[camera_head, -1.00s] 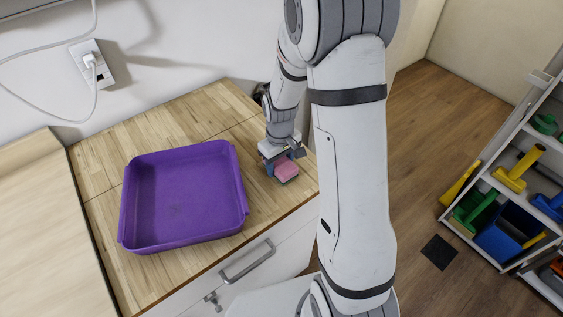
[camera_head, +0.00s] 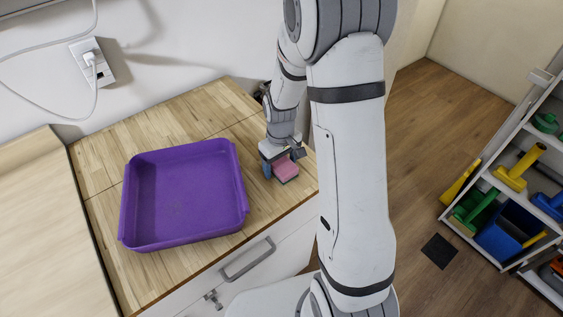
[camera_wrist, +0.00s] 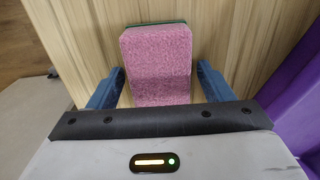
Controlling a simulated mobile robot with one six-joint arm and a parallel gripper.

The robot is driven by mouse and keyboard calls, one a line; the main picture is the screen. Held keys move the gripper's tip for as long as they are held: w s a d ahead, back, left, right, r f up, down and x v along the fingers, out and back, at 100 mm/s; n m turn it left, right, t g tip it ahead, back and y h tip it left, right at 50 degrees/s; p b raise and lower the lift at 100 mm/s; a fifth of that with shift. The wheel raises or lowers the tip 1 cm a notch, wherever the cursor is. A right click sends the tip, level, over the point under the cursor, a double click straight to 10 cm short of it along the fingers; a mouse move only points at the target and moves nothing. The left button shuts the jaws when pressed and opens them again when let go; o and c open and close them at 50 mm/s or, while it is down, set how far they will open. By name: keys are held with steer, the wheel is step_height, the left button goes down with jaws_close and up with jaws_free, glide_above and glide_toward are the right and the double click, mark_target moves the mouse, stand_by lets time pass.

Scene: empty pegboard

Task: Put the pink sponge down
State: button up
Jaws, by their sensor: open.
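The pink sponge (camera_head: 285,169) rests on the wooden counter near its front right edge. In the wrist view the sponge (camera_wrist: 158,62) lies between the two blue fingers, with a dark green layer showing at its far edge. My gripper (camera_wrist: 160,88) is open, and a gap shows between the sponge and the finger on each side. In the head view my gripper (camera_head: 281,165) is low over the counter at the sponge, and the arm hides part of it.
A purple tray (camera_head: 127,210) stands on the wooden counter (camera_head: 215,112) to the left of the sponge. A drawer handle (camera_head: 248,261) juts from the counter's front. A shelf (camera_head: 489,182) with colored tools stands at the right. Bare counter lies behind the tray.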

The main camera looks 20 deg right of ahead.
mark_target(281, 161)
step_height(281, 161, up, 12)
steer(key=b, duration=0.1)
steer(key=s+r+m+t, duration=0.1)
steer(key=s+r, duration=0.3)
steer(key=s, duration=0.5)
steer(key=s+r+m+t, duration=0.2)
steer(key=s+r, duration=0.3)
steer(key=s, duration=0.4)
steer(key=shift+d+m, duration=0.15)
steer(key=shift+m, duration=0.65)
steer(key=shift+s, duration=0.1)
steer(key=shift+c, duration=0.4)
